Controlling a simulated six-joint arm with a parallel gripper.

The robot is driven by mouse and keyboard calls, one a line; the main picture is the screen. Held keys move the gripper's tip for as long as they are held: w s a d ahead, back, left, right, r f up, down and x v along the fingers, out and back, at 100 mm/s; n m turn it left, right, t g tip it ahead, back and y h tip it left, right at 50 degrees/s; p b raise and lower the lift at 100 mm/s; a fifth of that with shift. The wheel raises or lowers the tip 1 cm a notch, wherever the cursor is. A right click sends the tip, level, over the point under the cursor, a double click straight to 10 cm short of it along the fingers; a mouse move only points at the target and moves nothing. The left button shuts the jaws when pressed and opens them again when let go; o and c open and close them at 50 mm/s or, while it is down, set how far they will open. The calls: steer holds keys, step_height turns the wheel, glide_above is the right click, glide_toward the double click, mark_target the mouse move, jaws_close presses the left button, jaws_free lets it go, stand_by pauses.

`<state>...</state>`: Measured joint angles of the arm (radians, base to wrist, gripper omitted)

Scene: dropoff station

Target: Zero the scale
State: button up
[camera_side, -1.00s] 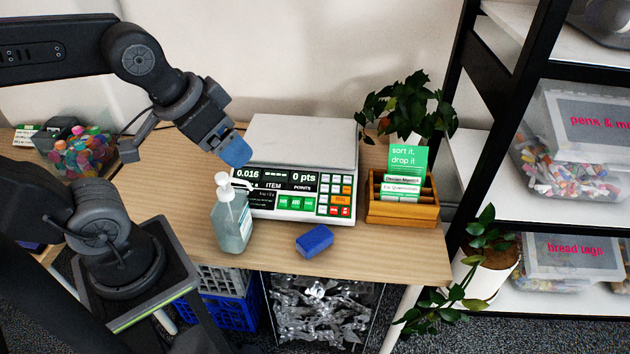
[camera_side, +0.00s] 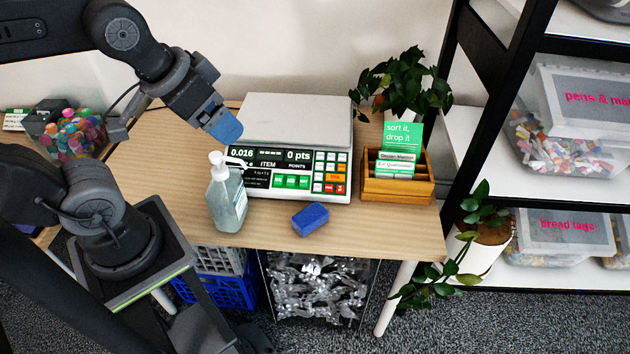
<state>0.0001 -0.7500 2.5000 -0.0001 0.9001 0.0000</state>
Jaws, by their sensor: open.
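The white scale (camera_side: 297,115) stands on the wooden table with an empty-looking top plate. Its front panel shows a display (camera_side: 270,155) reading 0.016 and 0 pts, above a keypad (camera_side: 330,172) with green, white, orange and red keys. My gripper (camera_side: 225,128) is open, with a blue fingertip showing, at the scale's left edge and above the table. I cannot tell whether it touches the scale. Nothing shows between the fingers.
A sanitizer bottle (camera_side: 226,197) stands before the scale's left front, partly covering the panel. A blue sponge-like block (camera_side: 310,219) lies in front. A wooden card holder (camera_side: 400,187) and a plant (camera_side: 405,82) stand right. A tub of colourful pieces (camera_side: 75,135) is left.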

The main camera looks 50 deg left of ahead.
steer(key=shift+c, duration=0.4)
jaws_close()
stand_by(0.6)
stand_by(1.0)
